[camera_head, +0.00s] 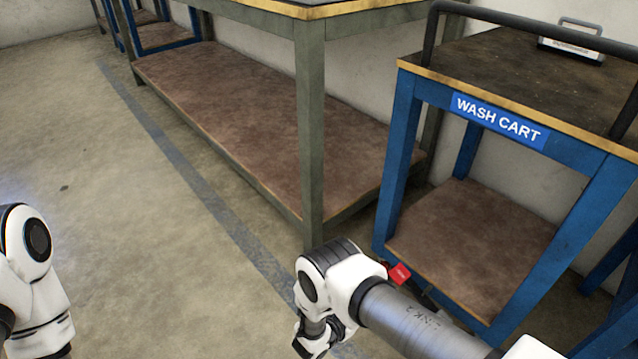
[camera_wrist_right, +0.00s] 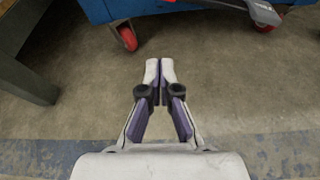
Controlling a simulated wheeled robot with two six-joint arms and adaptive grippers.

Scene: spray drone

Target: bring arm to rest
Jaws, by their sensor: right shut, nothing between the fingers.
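My right arm (camera_head: 410,318) reaches in from the lower right of the head view, in front of the wash cart. Its wrist bends downward, and the gripper end is mostly hidden at the bottom edge. In the right wrist view my right gripper (camera_wrist_right: 159,66) is shut and empty, its fingertips together above the bare floor. Part of my left arm (camera_head: 32,285) shows at the lower left of the head view; its gripper is out of view.
The blue wash cart (camera_head: 400,135) stands at the right, with a grey handle rail and a case (camera_head: 571,45) on top. A red caster (camera_wrist_right: 128,38) shows below it. A long workbench (camera_head: 310,130) stands behind. The floor (camera_head: 130,220) at left is clear.

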